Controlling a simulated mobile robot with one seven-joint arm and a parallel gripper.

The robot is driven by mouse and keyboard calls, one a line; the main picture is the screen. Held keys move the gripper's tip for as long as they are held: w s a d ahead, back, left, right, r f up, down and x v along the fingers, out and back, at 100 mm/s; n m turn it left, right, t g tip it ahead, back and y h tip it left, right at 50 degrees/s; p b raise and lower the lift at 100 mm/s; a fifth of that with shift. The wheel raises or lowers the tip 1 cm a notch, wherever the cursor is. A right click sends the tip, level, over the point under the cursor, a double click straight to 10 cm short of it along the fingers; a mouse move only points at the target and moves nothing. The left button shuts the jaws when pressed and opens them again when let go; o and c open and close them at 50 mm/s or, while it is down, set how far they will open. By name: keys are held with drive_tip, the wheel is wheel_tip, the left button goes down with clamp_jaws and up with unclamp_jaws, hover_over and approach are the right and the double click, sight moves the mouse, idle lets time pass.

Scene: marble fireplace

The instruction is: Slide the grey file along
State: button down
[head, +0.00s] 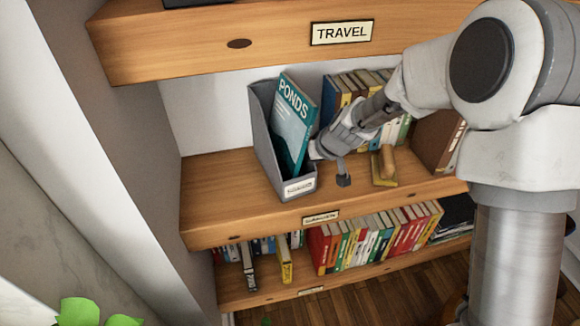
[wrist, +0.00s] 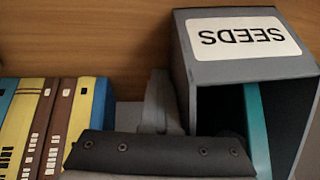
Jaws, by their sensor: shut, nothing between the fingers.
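The grey file (head: 264,142) stands upright on the middle wooden shelf, with a white label on its low front. A teal book titled PONDS (head: 291,122) leans in it and sticks out above. In the wrist view, the file (wrist: 247,68) appears upside down at the right, its label reading SEEDS. My gripper (head: 318,150) is shut and empty, just right of the file. In the wrist view, its grey finger (wrist: 160,103) shows close beside the file's wall; I cannot tell whether they touch.
Behind and right of my gripper, a row of upright books (head: 345,86) stands on the same shelf. A wooden object (head: 387,162) on a yellowish base lies right of the gripper. Bare shelf (head: 215,190) lies left of the file. The upper TRAVEL shelf (head: 200,40) overhangs.

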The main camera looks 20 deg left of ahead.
sight(271, 171)
drive_tip(key=shift+s+a+p, duration=0.35)
drive_tip(key=shift+s+a, duration=0.55)
drive_tip(key=shift+a, duration=0.15)
drive_tip(key=shift+s+a+p, duration=0.35)
drive_tip(key=shift+s+a, duration=0.5)
drive_tip(key=shift+a, duration=0.2)
drive_tip(key=shift+a, duration=0.1)
drive_tip(key=shift+s+a+p, duration=0.95)
drive_tip(key=shift+s+a, duration=0.4)
drive_tip(key=shift+a, duration=0.2)
drive_tip(key=shift+s+a, duration=0.1)
drive_tip(key=shift+s+a, duration=0.2)
drive_tip(key=shift+a, duration=0.05)
drive_tip(key=shift+s+a+r+p, duration=0.1)
drive_tip(key=shift+s+a+p, duration=0.55)
drive_tip(key=shift+a, duration=0.1)
drive_tip(key=shift+s+a+r+p, duration=0.1)
drive_tip(key=shift+s+a+p, duration=0.45)
drive_tip(key=shift+a, duration=0.2)
drive_tip(key=shift+w+f, duration=0.1)
drive_tip(key=shift+w, duration=0.05)
drive_tip(key=shift+w+d+f+b, duration=0.1)
drive_tip(key=shift+w+d+b, duration=0.2)
drive_tip(key=shift+d+b, duration=0.05)
drive_tip(key=shift+w+d+b, duration=0.7)
drive_tip(key=shift+w+d, duration=0.05)
drive_tip(key=shift+d, duration=0.35)
